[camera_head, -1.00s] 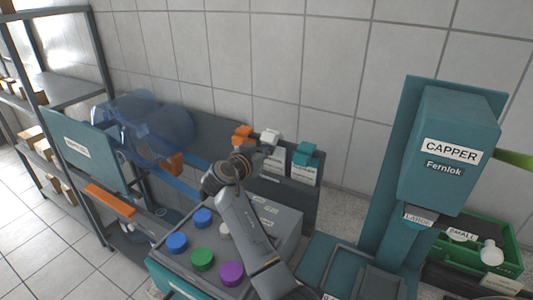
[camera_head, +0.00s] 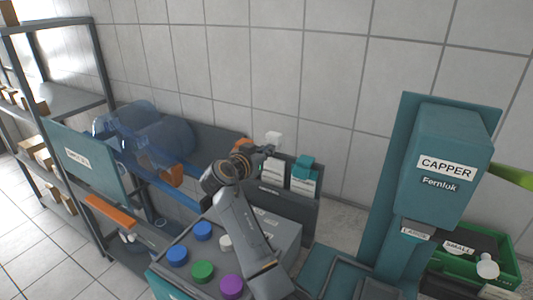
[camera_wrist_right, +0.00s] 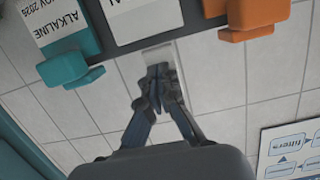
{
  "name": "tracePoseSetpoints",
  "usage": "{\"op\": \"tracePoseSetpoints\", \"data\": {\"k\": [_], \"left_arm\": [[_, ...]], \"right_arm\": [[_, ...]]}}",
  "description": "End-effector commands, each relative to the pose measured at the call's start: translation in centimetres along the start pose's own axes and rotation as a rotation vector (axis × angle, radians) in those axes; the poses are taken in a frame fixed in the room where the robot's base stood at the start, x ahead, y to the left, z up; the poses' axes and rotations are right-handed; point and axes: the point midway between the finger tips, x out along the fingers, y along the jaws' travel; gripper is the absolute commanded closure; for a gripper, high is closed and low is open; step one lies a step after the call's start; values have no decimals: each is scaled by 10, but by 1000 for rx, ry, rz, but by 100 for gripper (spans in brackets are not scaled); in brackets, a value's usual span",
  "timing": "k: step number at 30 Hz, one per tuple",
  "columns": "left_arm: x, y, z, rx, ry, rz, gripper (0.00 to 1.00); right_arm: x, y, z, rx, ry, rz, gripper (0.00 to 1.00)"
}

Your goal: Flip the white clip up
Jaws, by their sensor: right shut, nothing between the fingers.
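The white clip (camera_head: 274,138) stands up above its cartridge at the back rack in the head view, higher than the orange clip (camera_head: 241,145) and teal clip (camera_head: 303,163) on either side. My right gripper (camera_head: 268,150) is just below and in front of it, partly hiding the cartridge. In the right wrist view, the gripper fingers (camera_wrist_right: 160,72) are shut and empty, with their tips at a pale strip (camera_wrist_right: 157,53) that seems to be the white clip. Whether they touch it is unclear. The teal clip (camera_wrist_right: 68,69) and orange clip (camera_wrist_right: 254,17) flank it. My left gripper is out of view.
A box with blue, green and purple buttons (camera_head: 203,271) lies under my right arm. The capper machine (camera_head: 445,165) and a green bin (camera_head: 510,255) stand at the right. A transparent blue bottle (camera_head: 160,135) is at the left.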

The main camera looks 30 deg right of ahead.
Motion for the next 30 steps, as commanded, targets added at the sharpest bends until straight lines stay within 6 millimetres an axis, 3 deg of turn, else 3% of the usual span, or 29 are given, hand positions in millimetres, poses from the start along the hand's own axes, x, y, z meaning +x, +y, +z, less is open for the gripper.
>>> {"op": "tracePoseSetpoints", "data": {"k": [17,20,30], "left_arm": [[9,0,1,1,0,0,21],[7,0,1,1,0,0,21],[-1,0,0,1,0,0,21]], "right_arm": [[24,0,-9,0,1,-1,100],[18,-1,-10,0,0,-2,100],[-33,0,-18,1,-2,-2,100]]}}
